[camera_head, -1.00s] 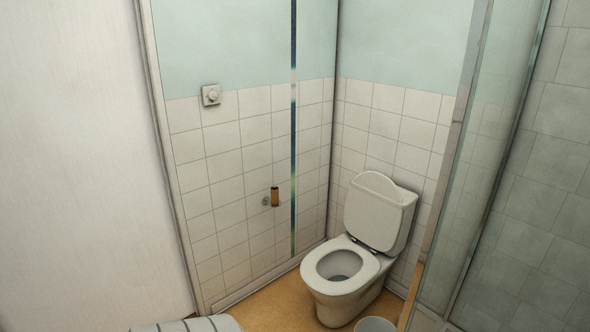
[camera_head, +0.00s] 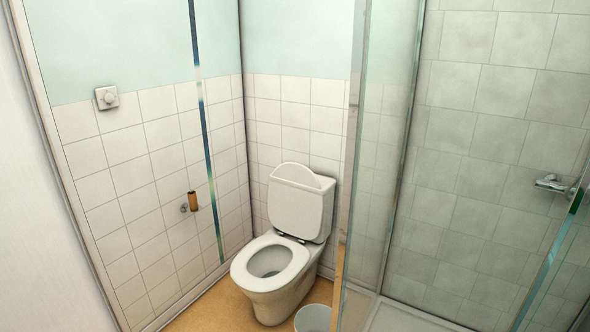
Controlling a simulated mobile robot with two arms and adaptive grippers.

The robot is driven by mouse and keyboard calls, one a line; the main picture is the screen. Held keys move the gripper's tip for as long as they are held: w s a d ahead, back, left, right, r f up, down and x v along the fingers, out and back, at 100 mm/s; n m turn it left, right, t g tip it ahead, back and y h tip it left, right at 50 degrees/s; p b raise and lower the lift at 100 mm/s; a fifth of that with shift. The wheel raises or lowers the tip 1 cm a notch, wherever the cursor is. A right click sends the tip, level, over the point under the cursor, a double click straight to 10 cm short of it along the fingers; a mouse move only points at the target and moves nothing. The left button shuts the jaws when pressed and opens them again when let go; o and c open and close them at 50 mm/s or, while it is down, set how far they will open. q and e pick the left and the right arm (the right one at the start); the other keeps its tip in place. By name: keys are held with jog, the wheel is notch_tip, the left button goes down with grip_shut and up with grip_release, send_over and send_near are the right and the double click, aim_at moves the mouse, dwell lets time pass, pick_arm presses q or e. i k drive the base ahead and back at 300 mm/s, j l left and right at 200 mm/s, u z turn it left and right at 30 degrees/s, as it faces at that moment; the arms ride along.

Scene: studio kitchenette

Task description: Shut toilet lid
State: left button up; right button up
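The white toilet (camera_head: 272,285) stands in the far corner, right of the picture's middle at the bottom. Its seat ring (camera_head: 248,274) lies flat on the bowl, and the bowl opening is uncovered. The border between lid and cistern front is hard to make out. Neither of my grippers is in view.
A glass shower screen (camera_head: 385,170) stands close to the right of the toilet. A toilet-roll holder (camera_head: 192,201) is on the left tiled wall. Some tan floor (camera_head: 212,305) is free left of the bowl.

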aim_at(295, 203)
jog(key=z, duration=0.35)
jog(key=i+j+z, duration=0.45)
jog(key=j+z, duration=0.15)
jog(key=i+j+z, duration=0.15)
jog(key=j+z, duration=0.15)
